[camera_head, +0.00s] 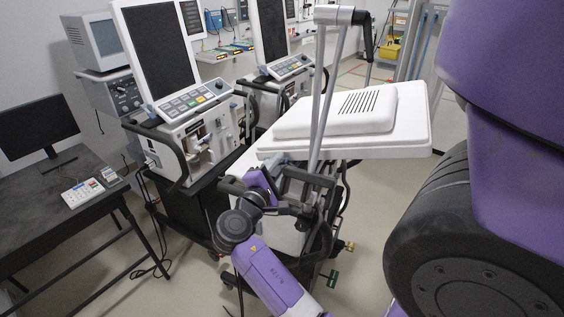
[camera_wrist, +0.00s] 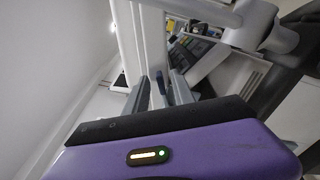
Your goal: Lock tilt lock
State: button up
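In the wrist view, my gripper (camera_wrist: 158,77) has its two dark fingers apart. A small dark-blue lever-like piece (camera_wrist: 161,84) shows between them; it may be the tilt lock, but I cannot tell for sure. I cannot tell whether either finger touches it. In the head view, my purple arm reaches up to the underside of a white tilted top unit (camera_head: 352,112) with a slotted vent. My fingers are hardly visible there, among the dark frame parts below this unit.
Two grey poles (camera_head: 323,90) rise close to my arm. A dark cart handle frame (camera_head: 312,185) stands just right of my wrist. A ventilator with a screen (camera_head: 160,50) stands left, and a dark desk (camera_head: 85,210) at far left.

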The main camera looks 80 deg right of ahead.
jog(key=shift+s+d, duration=0.15)
jog(key=shift+d, duration=0.4)
grip_shut()
dwell(1.1)
